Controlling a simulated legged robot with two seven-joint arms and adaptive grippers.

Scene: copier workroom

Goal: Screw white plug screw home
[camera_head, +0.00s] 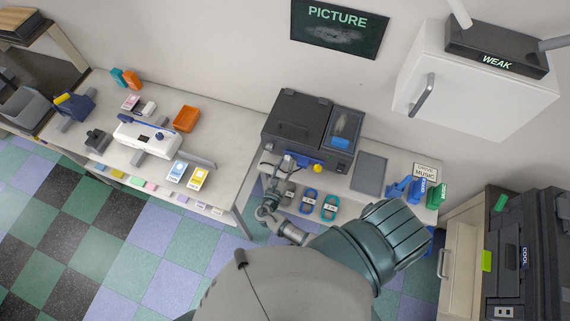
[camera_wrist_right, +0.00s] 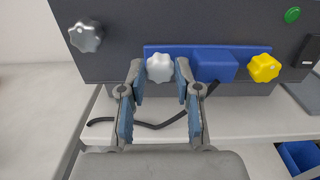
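The white plug screw (camera_wrist_right: 160,68) is a lobed white knob at the left end of a blue panel (camera_wrist_right: 215,52) on the dark machine's front. In the head view, my right gripper (camera_head: 289,162) is at the front left of the dark machine (camera_head: 296,122), and the white screw cannot be made out there. How deep the screw sits is hidden. My left gripper is not in view.
A silver knob (camera_wrist_right: 86,36) and a yellow knob (camera_wrist_right: 264,68) flank the white one. A black cable (camera_wrist_right: 150,124) lies on the counter below. A grey mat (camera_head: 369,173) lies right of the machine.

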